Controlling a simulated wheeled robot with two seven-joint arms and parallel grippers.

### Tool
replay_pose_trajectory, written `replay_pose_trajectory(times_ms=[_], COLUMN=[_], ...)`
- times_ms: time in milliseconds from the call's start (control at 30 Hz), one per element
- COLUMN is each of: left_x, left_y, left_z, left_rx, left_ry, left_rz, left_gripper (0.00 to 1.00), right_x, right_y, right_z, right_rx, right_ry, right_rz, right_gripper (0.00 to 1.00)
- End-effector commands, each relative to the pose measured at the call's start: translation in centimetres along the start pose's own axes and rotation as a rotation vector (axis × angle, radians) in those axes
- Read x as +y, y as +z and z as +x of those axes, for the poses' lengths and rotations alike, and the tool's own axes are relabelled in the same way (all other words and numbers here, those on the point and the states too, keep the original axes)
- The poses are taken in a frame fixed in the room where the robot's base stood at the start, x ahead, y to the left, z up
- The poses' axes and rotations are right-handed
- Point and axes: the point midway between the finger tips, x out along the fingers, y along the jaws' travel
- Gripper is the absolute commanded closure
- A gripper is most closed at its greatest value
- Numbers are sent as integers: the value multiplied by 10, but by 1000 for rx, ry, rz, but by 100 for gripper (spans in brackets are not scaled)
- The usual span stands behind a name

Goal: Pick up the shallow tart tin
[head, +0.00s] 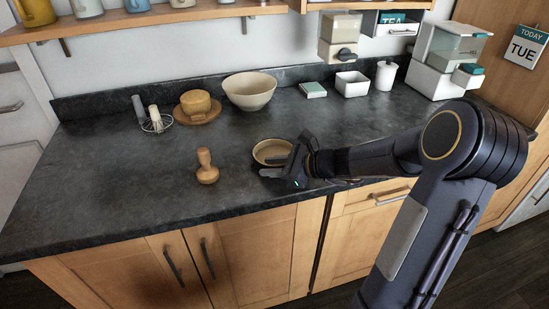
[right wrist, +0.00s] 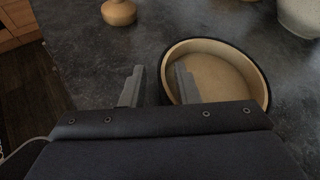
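The shallow tart tin (head: 264,151) is a round, low dish with a tan inside and a dark outer wall. It rests on the dark counter near the front edge. My right gripper (head: 270,172) is beside its near side in the head view. In the right wrist view, the tin (right wrist: 225,70) lies to the right, and the gripper (right wrist: 158,85) has its two fingers apart. One finger overlaps the tin's left rim and the other is outside it; contact cannot be told. My left gripper is not in view.
A wooden tamper-like tool (head: 207,168) stands left of the tin. Behind are a cream bowl (head: 249,92), a wooden round piece (head: 196,104) and a whisk (head: 156,122). White containers (head: 352,84) stand at the back right. The counter's left front is clear.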

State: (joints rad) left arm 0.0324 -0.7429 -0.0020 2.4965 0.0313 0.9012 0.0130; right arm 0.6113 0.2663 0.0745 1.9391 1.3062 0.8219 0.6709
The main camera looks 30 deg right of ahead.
Motion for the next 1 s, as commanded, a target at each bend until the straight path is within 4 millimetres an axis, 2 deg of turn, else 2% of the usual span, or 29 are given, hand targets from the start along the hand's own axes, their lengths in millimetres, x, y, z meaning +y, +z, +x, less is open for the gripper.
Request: replay_pose_trajectory(times_ms=[33,200,767,1000], left_x=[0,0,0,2], left_y=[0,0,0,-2], left_z=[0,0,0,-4], left_rx=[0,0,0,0], left_ry=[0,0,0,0], left_rz=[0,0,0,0], left_gripper=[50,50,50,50], right_x=[0,0,0,-4], right_y=[0,0,-1,15], right_z=[0,0,-1,-7], right_rx=[0,0,2,1], right_ry=[0,1,0,-1], right_rz=[0,0,1,-3], right_gripper=[79,100,100,100])
